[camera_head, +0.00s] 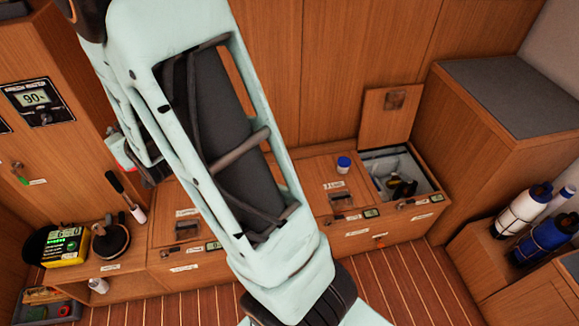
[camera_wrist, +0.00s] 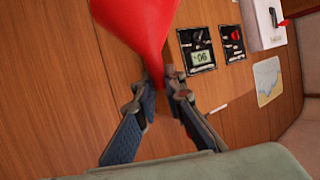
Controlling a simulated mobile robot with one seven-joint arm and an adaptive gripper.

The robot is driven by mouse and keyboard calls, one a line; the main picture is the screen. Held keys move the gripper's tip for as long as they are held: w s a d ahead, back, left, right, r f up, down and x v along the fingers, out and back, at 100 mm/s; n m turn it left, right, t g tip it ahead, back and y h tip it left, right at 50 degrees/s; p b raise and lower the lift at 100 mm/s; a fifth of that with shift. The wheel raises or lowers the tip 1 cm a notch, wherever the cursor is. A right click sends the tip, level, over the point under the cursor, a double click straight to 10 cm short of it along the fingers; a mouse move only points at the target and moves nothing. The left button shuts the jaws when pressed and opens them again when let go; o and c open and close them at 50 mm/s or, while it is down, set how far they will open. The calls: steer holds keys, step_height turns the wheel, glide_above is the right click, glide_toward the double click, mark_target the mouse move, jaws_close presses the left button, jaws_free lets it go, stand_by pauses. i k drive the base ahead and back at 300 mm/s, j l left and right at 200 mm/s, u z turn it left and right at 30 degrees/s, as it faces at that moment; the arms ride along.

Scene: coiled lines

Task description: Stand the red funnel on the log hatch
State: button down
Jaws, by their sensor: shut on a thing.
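The red funnel (camera_wrist: 138,28) shows large in the wrist view, its wide part at the top edge and its narrow end between my fingers. My gripper (camera_wrist: 160,88) is shut on this narrow end. In the head view my pale arm hides most of the gripper, and only a small red patch shows at the arm's left edge; I cannot tell if it is the funnel. A low wooden bench has several labelled hatches, such as a closed one (camera_head: 318,172) in the middle and one at the left (camera_head: 170,232). The labels are too small to read, so I cannot tell which is the log hatch.
A small blue-capped jar (camera_head: 344,165) stands on a closed lid. The right compartment (camera_head: 425,182) is open, its lid (camera_head: 388,115) raised, with things inside. A yellow device (camera_head: 65,246) and a black plunger-like thing (camera_head: 110,240) sit at left. Bottles (camera_head: 522,212) stand at right.

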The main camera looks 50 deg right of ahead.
mark_target(316, 175)
steer(key=l+z, duration=0.4)
steer(key=l, duration=1.85)
